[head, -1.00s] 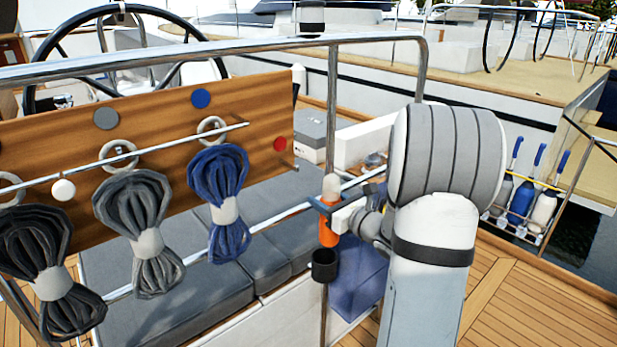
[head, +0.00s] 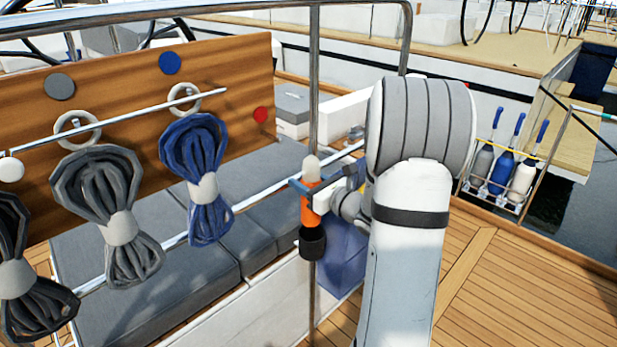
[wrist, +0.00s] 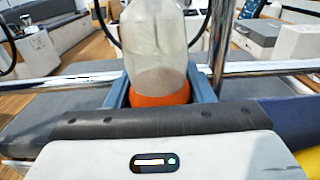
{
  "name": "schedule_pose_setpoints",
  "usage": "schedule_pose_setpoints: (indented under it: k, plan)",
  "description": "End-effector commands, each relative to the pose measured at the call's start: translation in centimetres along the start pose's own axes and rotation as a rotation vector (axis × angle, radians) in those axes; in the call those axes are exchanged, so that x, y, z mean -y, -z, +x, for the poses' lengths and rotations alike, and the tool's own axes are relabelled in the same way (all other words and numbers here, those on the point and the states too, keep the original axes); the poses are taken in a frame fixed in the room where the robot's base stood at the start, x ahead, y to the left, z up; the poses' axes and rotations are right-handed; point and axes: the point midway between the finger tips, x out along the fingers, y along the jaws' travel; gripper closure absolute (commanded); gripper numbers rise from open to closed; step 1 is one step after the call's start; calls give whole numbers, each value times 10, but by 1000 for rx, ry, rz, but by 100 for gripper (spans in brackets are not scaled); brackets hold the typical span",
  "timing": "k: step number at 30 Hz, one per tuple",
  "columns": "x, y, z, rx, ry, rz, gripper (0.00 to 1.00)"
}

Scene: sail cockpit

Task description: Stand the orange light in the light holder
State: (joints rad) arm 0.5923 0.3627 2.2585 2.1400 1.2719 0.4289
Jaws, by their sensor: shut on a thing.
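The orange light (head: 309,208) has an orange body and a pale clear dome on top, and it stands upright in my gripper (head: 308,187). The blue fingers are shut around its upper part, just below the dome. The light holder is a black cup (head: 312,244) on the thin metal post, directly under the light. The light's lower end meets the cup's rim; I cannot tell how far it is inside. In the wrist view the dome and an orange band (wrist: 160,94) show between the fingers, and the holder is hidden.
A vertical steel post (head: 314,90) stands right behind the light. A wooden board (head: 120,110) with hanging rope coils, including a blue coil (head: 197,160), is to the left. A rack with bottle-like fenders (head: 500,170) is at right. Open teak deck (head: 500,270) lies right.

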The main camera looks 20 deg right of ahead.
Motion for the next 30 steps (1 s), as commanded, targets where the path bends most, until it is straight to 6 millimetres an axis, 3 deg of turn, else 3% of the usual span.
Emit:
schedule_pose_setpoints:
  k: [21,30]
  plan:
    - [-1,60,1,1,-1,0,100]
    - [-1,77,1,1,-2,0,100]
